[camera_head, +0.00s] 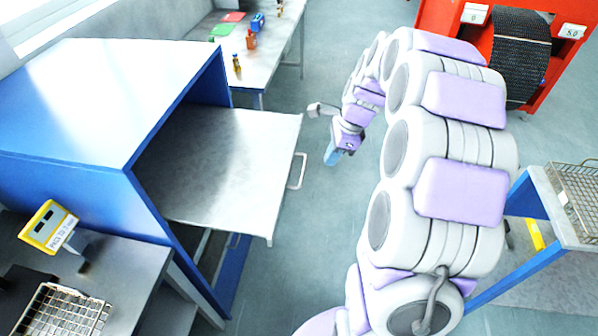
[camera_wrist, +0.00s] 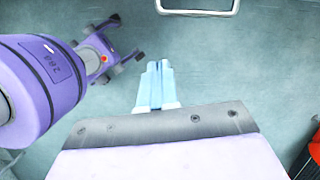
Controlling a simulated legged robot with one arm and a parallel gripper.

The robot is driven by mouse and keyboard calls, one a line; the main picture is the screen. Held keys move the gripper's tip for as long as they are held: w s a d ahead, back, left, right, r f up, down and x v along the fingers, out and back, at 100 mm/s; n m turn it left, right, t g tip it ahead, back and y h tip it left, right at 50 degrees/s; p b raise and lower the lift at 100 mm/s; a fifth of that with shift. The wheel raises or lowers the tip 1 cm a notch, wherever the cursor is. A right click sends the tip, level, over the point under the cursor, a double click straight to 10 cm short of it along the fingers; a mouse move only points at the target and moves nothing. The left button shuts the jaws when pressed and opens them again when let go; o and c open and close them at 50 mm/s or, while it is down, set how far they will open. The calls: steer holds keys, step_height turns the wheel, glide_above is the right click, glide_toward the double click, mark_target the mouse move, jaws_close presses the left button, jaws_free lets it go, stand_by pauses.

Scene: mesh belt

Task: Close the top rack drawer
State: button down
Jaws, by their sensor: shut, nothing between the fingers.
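The top rack drawer (camera_head: 225,150) is a grey metal tray pulled out to the right from the blue cabinet (camera_head: 100,120). A pale bar handle (camera_head: 298,171) is on its front edge. The handle also shows at the top of the wrist view (camera_wrist: 198,10). My gripper (camera_head: 332,156) is beyond and to the right of the handle, apart from it, over the floor. In the wrist view its pale blue fingers (camera_wrist: 158,72) are together with nothing between them.
A yellow-framed sign (camera_head: 48,227) and a wire basket (camera_head: 62,310) are at the lower left. A bench with small bottles (camera_head: 237,62) is behind. A red machine with a dark mesh belt (camera_head: 521,55) is at the upper right. A blue-legged table (camera_head: 540,200) stands right. Floor between is clear.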

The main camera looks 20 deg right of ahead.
mark_target(217, 163)
steer(key=w+a+f+m+b, duration=0.1)
steer(key=w+f+b, duration=0.1)
steer(key=f, duration=0.3)
steer(key=w+a+f+m+b, duration=0.1)
steer(key=w+a+f, duration=0.1)
steer(key=f, duration=0.4)
steer(key=shift+w+f+b, duration=0.25)
steer(key=shift+w+b, duration=0.15)
steer(key=shift+w, duration=0.45)
steer(key=w+a+p, duration=0.5)
steer(key=a+p, duration=0.1)
steer(key=a, duration=0.1)
steer(key=w+a+p, duration=0.5)
steer(key=a+p, duration=0.1)
steer(key=a, duration=0.2)
steer(key=w+a+p, duration=0.5)
steer(key=a+p, duration=0.2)
steer(key=a, duration=0.1)
steer(key=shift+w+a, duration=0.1)
steer(key=shift+w, duration=0.05)
steer(key=shift+w+a+p, duration=0.35)
steer(key=shift+w+a, duration=0.05)
steer(key=shift+a, duration=0.1)
steer(key=shift+d, duration=0.15)
